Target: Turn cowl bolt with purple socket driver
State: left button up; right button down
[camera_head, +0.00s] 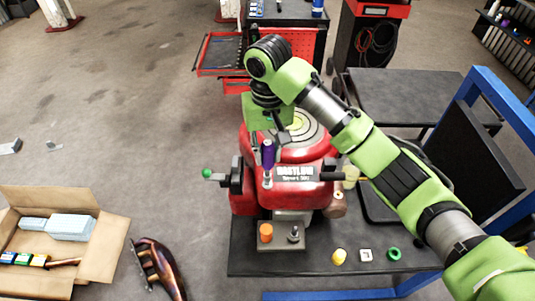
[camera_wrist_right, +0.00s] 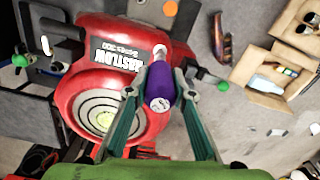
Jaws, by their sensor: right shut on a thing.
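The purple socket driver (camera_head: 268,153) stands nearly upright at the front of the red engine cowl (camera_head: 312,153), left of its black label plate. My right gripper (camera_head: 268,128) reaches down from above and is shut on the driver's handle. The right wrist view shows the purple handle (camera_wrist_right: 160,86) between both fingers (camera_wrist_right: 158,78), with a silver shaft pointing away toward the engine's front edge. The driver's lower end is close to the cowl front. The cowl bolt cannot be made out, and I cannot tell whether the socket sits on it. My left gripper is not in view.
The engine stands on a dark table (camera_head: 250,258). On its front lie an orange cap (camera_head: 266,233), a yellow piece (camera_head: 339,256), a white piece (camera_head: 366,255) and a green ring (camera_head: 393,253). A cardboard box (camera_head: 98,240) and a dark exhaust pipe (camera_head: 160,265) are at left.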

jog(key=n, duration=0.4)
jog(key=shift+n, duration=0.4)
jog(key=shift+n, duration=0.8)
jog(key=n, duration=0.3)
jog(key=n, duration=0.4)
jog(key=shift+a+n, duration=0.1)
jog(key=shift+n, duration=0.4)
